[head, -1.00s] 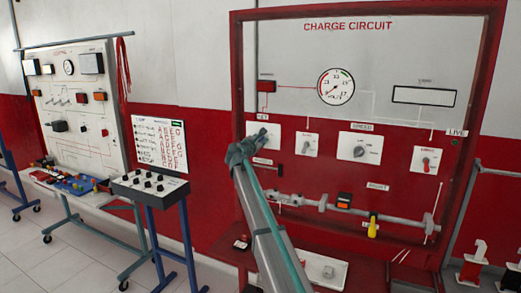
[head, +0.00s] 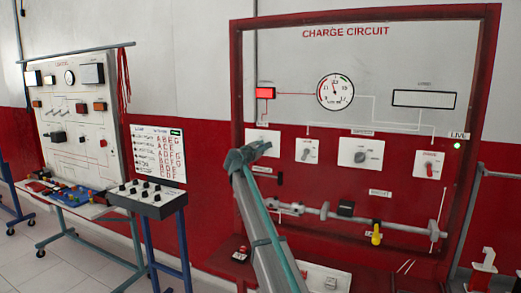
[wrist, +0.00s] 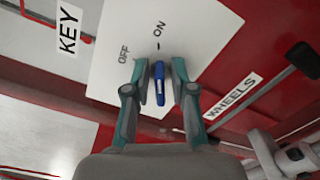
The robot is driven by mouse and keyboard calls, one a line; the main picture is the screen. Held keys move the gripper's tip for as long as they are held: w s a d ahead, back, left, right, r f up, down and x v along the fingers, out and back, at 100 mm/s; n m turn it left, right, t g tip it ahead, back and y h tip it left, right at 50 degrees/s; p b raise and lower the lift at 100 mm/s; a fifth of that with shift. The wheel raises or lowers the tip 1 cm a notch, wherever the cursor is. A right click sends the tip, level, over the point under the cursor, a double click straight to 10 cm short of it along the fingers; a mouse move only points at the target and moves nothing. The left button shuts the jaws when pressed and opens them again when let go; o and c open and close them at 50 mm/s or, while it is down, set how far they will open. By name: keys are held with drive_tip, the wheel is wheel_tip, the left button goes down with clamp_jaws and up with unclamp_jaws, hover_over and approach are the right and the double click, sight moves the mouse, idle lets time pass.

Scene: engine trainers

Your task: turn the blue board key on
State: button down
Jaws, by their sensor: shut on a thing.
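The blue board key (wrist: 158,84) shows in the wrist view on a white plate (wrist: 190,28) marked OFF and ON, beside a KEY label. Its upper end points towards the dash by ON. My gripper (wrist: 160,88) is shut on the key, one finger on each side. In the head view my gripper (head: 250,155) is at the left of the red-framed CHARGE CIRCUIT board (head: 345,70) and hides the key there. The board's red lamp (head: 265,93) and the green lamp by LIVE (head: 457,145) are lit.
Right of my gripper are a grey knob (head: 307,152), a speed knob (head: 361,157) and a red switch (head: 430,170). Below runs a grey shaft (head: 325,213) with a yellow handle (head: 376,236). A black control box (head: 150,200) stands to the left.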

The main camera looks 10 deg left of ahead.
drive_tip(key=c, duration=1.3)
unclamp_jaws()
drive_tip(key=shift+o, duration=0.2)
drive_tip(key=shift+s, duration=0.1)
drive_tip(key=v, duration=1.1)
drive_tip(key=shift+s, duration=0.35)
drive_tip(key=shift+a, duration=0.1)
